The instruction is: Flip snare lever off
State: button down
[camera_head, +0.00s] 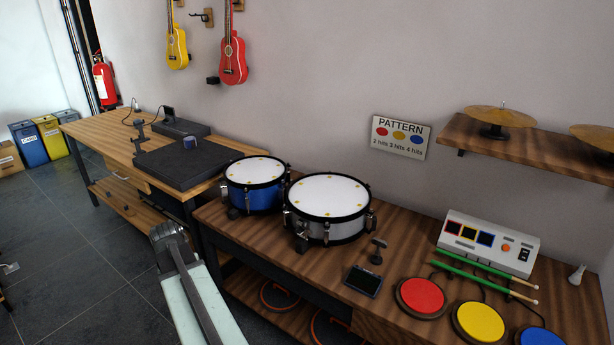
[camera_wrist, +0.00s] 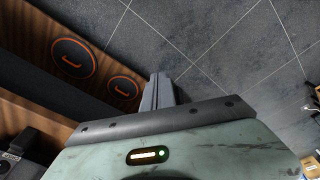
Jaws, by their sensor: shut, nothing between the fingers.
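The larger drum (camera_head: 328,203), with a white head and silvery shell, stands on the near wooden bench and is likely the snare. A small dark block (camera_head: 302,244) sits low on its near side; I cannot tell whether this is the lever. My gripper (camera_head: 168,236) is left of and below the drums, off the bench edge and apart from both drums. In the wrist view its grey fingers (camera_wrist: 157,92) are together and empty, with floor and the bench's lower shelf behind them. No drum shows in the wrist view.
A blue drum (camera_head: 255,184) stands close left of the larger drum. A small stand (camera_head: 376,250), dark device (camera_head: 363,281), red pad (camera_head: 421,295), yellow pad (camera_head: 479,321) and green drumsticks (camera_head: 485,270) lie to the right. Floor (camera_head: 100,255) left of the bench is open.

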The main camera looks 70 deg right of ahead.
jog(key=s+d+r+m+h+p, duration=0.1)
jog(key=s+d+r+m+p, duration=0.2)
jog(key=s+d+r+p, duration=0.55)
jog(key=s+d+r+m+p, duration=0.3)
jog(key=s+d+r+p, duration=0.2)
jog(key=d+r, duration=0.5)
notch_tip(320, 180, up, 8)
jog(key=m+g+p, duration=0.1)
jog(key=m+p, duration=0.3)
jog(key=p, duration=0.4)
send_over(308, 214)
jog(key=s+a, duration=0.1)
jog(key=a, duration=0.2)
jog(key=shift+h, duration=0.3)
jog(key=b+x, duration=1)
jog(key=shift+s+d+f, duration=0.25)
jog(key=shift+s+f, duration=0.1)
jog(key=a, duration=0.1)
jog(key=a+f+b, duration=0.1)
jog(key=a, duration=0.1)
jog(key=shift+w+a+f+b, duration=0.1)
jog(key=shift+w+f+b, duration=0.1)
jog(key=shift+w+b, duration=0.2)
